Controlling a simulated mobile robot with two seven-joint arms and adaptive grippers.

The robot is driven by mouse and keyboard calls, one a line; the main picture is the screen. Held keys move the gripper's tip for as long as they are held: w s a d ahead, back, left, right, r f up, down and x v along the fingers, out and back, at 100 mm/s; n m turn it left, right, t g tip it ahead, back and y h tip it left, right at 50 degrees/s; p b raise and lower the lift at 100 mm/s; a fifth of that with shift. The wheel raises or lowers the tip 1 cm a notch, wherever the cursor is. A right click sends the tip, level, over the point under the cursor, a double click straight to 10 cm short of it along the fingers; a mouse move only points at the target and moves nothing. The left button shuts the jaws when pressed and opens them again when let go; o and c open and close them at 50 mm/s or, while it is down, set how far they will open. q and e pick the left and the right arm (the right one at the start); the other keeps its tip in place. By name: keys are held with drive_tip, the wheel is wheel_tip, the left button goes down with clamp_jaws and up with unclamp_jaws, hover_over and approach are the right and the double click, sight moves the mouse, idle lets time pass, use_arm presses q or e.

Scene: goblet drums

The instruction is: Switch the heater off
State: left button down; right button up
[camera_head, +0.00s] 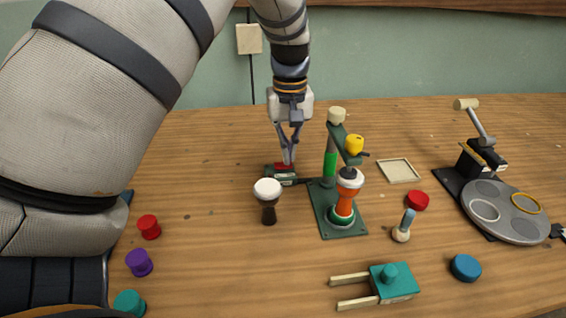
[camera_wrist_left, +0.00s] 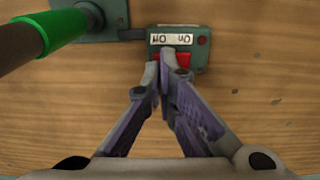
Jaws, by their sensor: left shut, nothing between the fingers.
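The switch box (camera_head: 272,179) is a small dark green box on the table, with a red rocker. In the left wrist view the box (camera_wrist_left: 203,60) carries an upside-down white label (camera_wrist_left: 171,39), with "On" at right and "Off" at left. The red rocker (camera_wrist_left: 184,60) is partly hidden by my fingers. A short cable joins the box to a green stand (camera_head: 345,230) with a post and a yellow head (camera_head: 354,145). My left gripper (camera_head: 287,162) is shut and empty, pointing down at the rocker; it also shows in the left wrist view (camera_wrist_left: 160,62). Contact cannot be told.
An orange goblet drum (camera_head: 346,196) stands on the stand's base. A white-topped dark drum (camera_head: 268,208) stands just in front of the box. A turntable-like device (camera_head: 512,222) is at right. Coloured knobs, a teal clamp (camera_head: 398,284) and a shallow tray (camera_head: 398,170) lie about.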

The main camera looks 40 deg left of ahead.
use_arm(q)
drive_tip(key=shift+f, duration=0.7)
use_arm(e)
drive_tip(key=shift+f, duration=0.1)
use_arm(q)
wheel_tip(320, 180, up, 5)
drive_tip(key=shift+r+p, duration=0.1)
drive_tip(key=shift+p, duration=0.6)
drive_tip(key=shift+r, duration=0.95)
use_arm(e)
drive_tip(key=shift+w+r+t, duration=0.5)
drive_tip(key=shift+w+r, duration=0.65)
use_arm(q)
drive_tip(key=shift+f, duration=0.1)
